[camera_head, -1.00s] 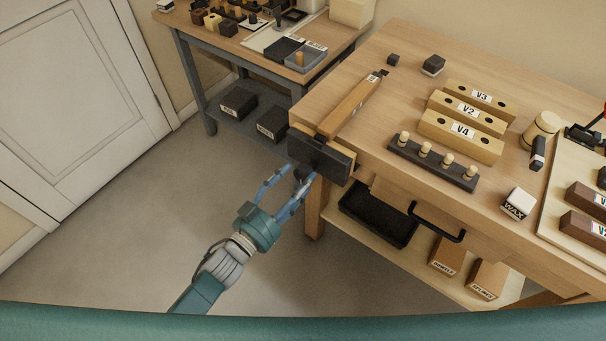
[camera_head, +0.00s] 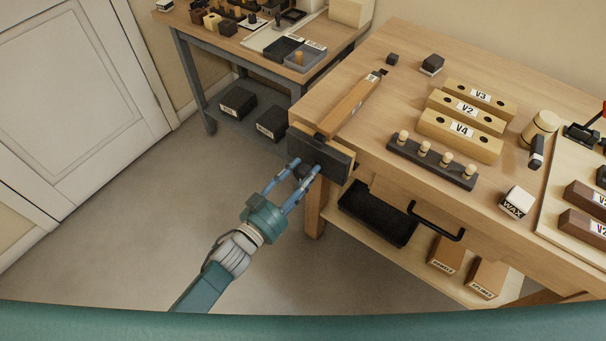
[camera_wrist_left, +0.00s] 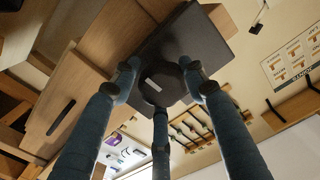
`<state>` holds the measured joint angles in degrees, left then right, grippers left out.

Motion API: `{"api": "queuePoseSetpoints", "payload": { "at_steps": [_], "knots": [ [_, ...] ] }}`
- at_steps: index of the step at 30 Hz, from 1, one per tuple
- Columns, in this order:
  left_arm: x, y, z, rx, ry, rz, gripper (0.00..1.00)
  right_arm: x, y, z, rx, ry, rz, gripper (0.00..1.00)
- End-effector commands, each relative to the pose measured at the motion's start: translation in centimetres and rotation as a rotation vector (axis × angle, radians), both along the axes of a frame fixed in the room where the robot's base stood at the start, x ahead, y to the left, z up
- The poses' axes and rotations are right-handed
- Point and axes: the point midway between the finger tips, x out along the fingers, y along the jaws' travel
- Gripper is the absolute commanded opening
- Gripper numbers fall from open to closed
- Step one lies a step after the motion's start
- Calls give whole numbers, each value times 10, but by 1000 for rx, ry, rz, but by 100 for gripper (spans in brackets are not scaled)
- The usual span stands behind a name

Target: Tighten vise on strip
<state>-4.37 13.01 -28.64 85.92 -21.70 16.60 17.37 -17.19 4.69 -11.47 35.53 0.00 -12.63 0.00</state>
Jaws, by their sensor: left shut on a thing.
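The vise is at the front left corner of the wooden bench, with a dark front jaw (camera_head: 328,160) in the head view. The jaw also fills the top middle of the left wrist view (camera_wrist_left: 205,45). A long wooden strip (camera_head: 350,108) with a small white label runs back along the bench from the vise. My left gripper (camera_head: 304,168) reaches up to the front of the jaw. Its three fingers are shut around a dark round knob (camera_wrist_left: 160,88) with a pale mark, seen in the left wrist view. My right gripper is out of view.
Blocks marked V3 (camera_head: 481,97), V2 (camera_head: 467,110) and V4 (camera_head: 460,133) lie on the bench, behind a dark peg rack (camera_head: 432,165). A wax block (camera_head: 517,203) and mallet (camera_head: 541,130) are to the right. A black drawer handle (camera_head: 436,224) juts out below. The floor at left is clear.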

Motion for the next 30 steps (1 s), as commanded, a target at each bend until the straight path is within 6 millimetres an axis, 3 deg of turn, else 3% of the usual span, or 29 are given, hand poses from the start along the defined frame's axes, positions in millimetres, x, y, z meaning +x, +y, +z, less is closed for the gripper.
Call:
{"api": "queuePoseSetpoints", "payload": {
  "at_steps": [30],
  "knots": [
    [3,8,-5,467,-319,10,17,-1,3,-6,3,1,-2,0]
  ]
}}
